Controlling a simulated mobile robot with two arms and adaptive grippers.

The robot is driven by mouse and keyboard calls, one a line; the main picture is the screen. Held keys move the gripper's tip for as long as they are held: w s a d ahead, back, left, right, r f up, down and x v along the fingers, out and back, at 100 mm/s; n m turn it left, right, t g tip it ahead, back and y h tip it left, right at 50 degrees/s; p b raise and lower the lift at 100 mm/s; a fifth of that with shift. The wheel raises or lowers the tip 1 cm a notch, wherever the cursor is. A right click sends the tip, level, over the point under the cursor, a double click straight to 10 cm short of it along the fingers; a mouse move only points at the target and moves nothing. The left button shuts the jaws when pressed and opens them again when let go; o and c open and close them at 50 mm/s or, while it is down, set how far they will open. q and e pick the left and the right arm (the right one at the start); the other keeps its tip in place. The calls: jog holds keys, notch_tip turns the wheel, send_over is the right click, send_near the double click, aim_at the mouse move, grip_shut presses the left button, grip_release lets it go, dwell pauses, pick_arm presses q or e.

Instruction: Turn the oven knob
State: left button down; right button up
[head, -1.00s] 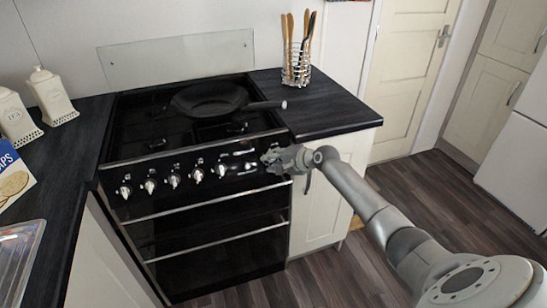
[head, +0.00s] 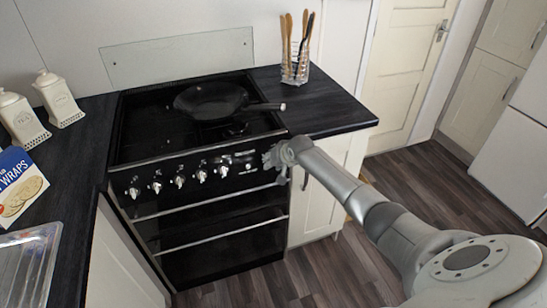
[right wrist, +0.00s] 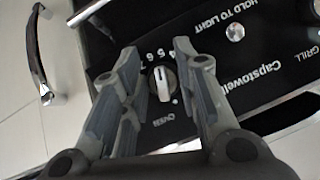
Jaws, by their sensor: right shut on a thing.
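The oven knob (right wrist: 163,84) is a small pale metal knob on the black control panel, with numbers beside it and an oven label below. In the right wrist view it sits between the fingers of my right gripper (right wrist: 160,88), which is shut on it. In the head view my right gripper (head: 275,158) is at the right end of the stove's front panel (head: 150,177) and hides the oven knob. My left gripper is not in view.
A frying pan (head: 211,101) sits on the hob, its handle pointing right above the panel. A utensil holder (head: 294,70) stands on the right counter. A cupboard handle (right wrist: 37,50) is left of the gripper. Floor in front is clear.

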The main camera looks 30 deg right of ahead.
jog(key=n+h+p, duration=0.2)
jog(key=n, duration=0.1)
jog(key=shift+s+f+n+g, duration=0.1)
jog(key=shift+n+g, duration=0.2)
jog(key=n+h+p, duration=0.1)
jog(key=n, duration=0.2)
jog(key=shift+d+f+h, duration=0.1)
jog(key=shift+h, duration=0.3)
jog(key=o, duration=1)
jog(key=shift+d, duration=0.1)
jog(key=v, duration=1.2)
jog(key=shift+a, duration=0.2)
